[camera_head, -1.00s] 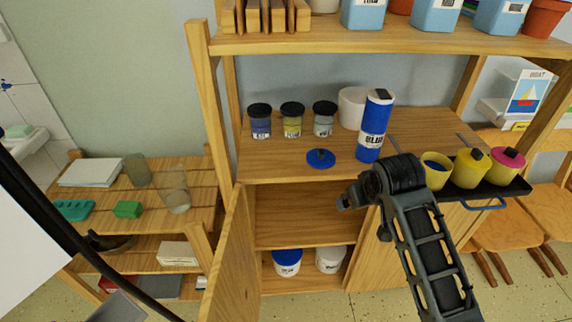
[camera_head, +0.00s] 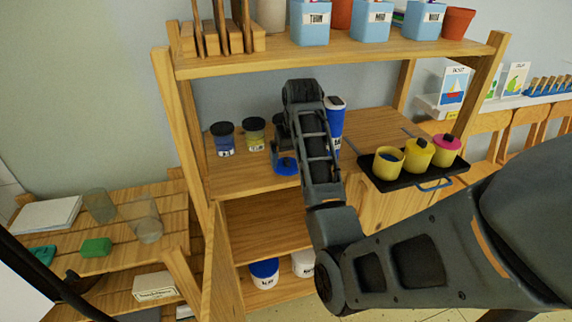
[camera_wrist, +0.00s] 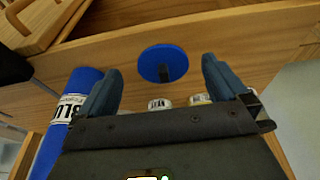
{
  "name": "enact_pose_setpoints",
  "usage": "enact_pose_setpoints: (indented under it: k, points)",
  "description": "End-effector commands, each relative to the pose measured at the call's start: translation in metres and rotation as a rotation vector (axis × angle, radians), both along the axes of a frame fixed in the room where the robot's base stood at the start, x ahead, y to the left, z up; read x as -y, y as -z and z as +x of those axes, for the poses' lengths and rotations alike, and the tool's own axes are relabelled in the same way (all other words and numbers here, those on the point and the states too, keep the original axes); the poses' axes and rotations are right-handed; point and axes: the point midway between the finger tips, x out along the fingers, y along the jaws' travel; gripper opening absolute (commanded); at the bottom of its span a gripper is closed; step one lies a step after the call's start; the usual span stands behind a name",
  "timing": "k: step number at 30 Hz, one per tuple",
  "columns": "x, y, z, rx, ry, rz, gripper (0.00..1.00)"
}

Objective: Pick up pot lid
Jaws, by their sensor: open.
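The pot lid is a flat blue disc with a dark knob. It lies on the middle shelf in the head view (camera_head: 285,167), partly covered by my gripper. In the wrist view the lid (camera_wrist: 161,57) shows whole, between and just beyond my fingertips, with its knob towards me. My gripper (camera_wrist: 158,78) is open and empty, one finger on each side of the lid's line. In the head view my gripper (camera_head: 284,150) is over the lid; my arm hides part of it. I cannot tell whether the fingers touch anything.
A tall blue bottle (camera_head: 335,122) stands right of the lid. Jars (camera_head: 223,139) stand behind and left. A black tray (camera_head: 404,179) at the right holds an uncovered yellow pot (camera_head: 388,163) and two lidded pots. The upper shelf (camera_head: 340,53) overhangs.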

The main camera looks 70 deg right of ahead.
Motion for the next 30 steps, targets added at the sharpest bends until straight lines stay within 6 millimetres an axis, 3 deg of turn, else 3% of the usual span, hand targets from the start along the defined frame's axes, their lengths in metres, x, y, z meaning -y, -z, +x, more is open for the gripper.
enact_pose_setpoints:
  k: [12, 21, 30]
  points:
    - [0.028, 0.001, 0.024, -0.001, -0.001, 0.001, 1.00]
    - [0.035, 0.043, 0.030, -0.001, -0.001, 0.001, 1.00]
    - [0.036, 0.049, 0.031, 0.000, -0.001, -0.001, 1.00]
